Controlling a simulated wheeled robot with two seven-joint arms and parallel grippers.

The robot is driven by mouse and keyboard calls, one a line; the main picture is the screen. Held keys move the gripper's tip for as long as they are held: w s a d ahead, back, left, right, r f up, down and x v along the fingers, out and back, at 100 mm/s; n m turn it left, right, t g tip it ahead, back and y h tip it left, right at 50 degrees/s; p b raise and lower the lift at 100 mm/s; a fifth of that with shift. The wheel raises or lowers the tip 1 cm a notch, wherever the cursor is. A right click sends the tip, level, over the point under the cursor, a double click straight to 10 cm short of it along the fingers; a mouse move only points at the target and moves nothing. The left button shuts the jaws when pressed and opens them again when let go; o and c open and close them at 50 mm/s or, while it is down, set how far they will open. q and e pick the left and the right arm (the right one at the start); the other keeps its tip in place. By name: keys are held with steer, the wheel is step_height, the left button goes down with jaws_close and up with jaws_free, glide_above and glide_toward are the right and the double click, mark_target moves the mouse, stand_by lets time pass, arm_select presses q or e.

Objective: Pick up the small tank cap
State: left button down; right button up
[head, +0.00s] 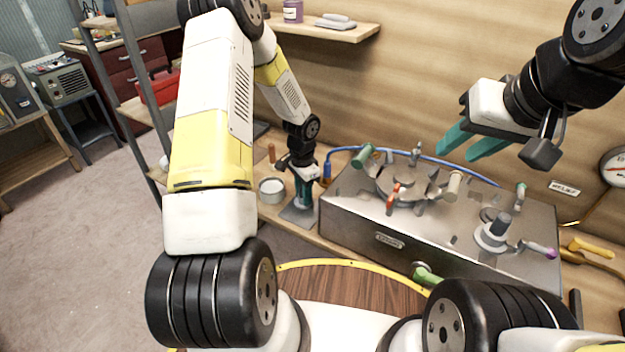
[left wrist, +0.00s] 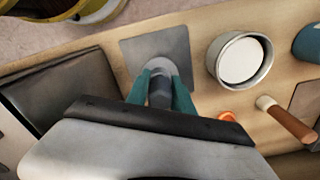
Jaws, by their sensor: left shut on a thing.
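The small tank cap (left wrist: 159,70) is a grey disc with a darker grey knob. In the left wrist view it is between the teal fingers of my left gripper (left wrist: 160,92), which are shut on the knob. The cap is over a grey square pad (left wrist: 133,52); I cannot tell whether it still touches the pad. In the head view my left gripper (head: 303,192) points down over the pad (head: 297,216), left of the metal tank (head: 350,222), and its fingers mostly hide the cap. My right gripper (head: 472,146) is open and empty above the back of the tank.
The tank top carries several fittings, including a grey-knobbed cap (head: 493,234). A blue hose (head: 398,153) runs behind the tank. A shelf (head: 335,30) is above.

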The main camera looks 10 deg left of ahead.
arm_select(q)
steer(key=s+d+r, duration=0.1)
steer(key=s, duration=1.5)
steer(key=shift+d+r, duration=0.15)
steer(key=shift+r, duration=0.25)
